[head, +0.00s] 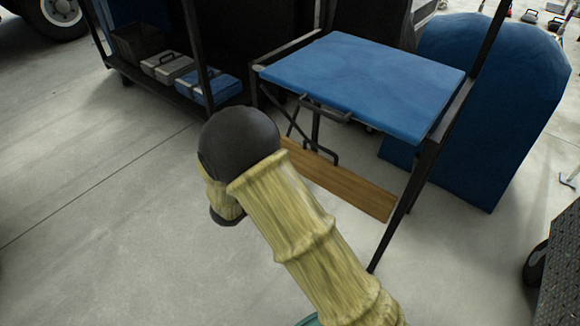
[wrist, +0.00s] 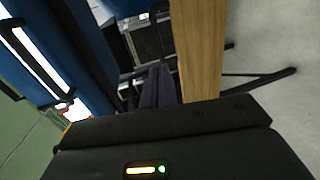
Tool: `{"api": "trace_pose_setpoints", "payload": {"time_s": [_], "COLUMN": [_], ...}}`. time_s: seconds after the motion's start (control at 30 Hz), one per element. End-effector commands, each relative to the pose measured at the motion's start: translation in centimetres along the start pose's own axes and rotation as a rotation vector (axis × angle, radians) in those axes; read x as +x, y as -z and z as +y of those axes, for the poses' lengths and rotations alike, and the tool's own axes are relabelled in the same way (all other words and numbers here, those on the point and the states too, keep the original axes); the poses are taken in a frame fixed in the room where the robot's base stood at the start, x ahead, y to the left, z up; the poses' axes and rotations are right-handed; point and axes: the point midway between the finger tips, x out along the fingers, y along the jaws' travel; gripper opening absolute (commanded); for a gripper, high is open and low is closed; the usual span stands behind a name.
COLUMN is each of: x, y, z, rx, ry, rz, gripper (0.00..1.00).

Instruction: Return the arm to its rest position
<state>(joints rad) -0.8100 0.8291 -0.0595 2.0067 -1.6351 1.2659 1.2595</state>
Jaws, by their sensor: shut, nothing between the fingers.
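My arm (head: 288,222), in a ribbed yellowish cover, reaches up from the bottom of the head view to a round black joint. Beyond that joint it bends down, and my gripper is hidden in this view. In the wrist view the dark gripper body, with an orange and a green light, fills the bottom. My gripper (wrist: 160,72) shows as narrow dark fingers together above it, shut and empty. A wooden plank (wrist: 200,50) shows just right of the fingers; I cannot tell the distance.
A blue-topped folding table (head: 365,75) stands ahead, with the plank (head: 345,185) low beneath it. A blue panel (head: 490,100) is at right. A cart at left holds a black crate (head: 140,45) and cases (head: 168,66). The concrete floor (head: 90,190) at left is clear.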

Motion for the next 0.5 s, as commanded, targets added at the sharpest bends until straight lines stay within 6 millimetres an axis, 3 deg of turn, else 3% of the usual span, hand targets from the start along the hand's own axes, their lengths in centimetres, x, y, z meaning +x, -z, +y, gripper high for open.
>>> {"api": "trace_pose_setpoints", "payload": {"time_s": [0.37, 0.5], "x": [0.6, 1.4], "y": [-0.5, -2.8], "z": [0.1, 0.8], "rx": [0.002, -0.005], "ry": [0.005, 0.062], "rz": [-0.015, -0.091], "gripper": [0.0, 0.0]}}
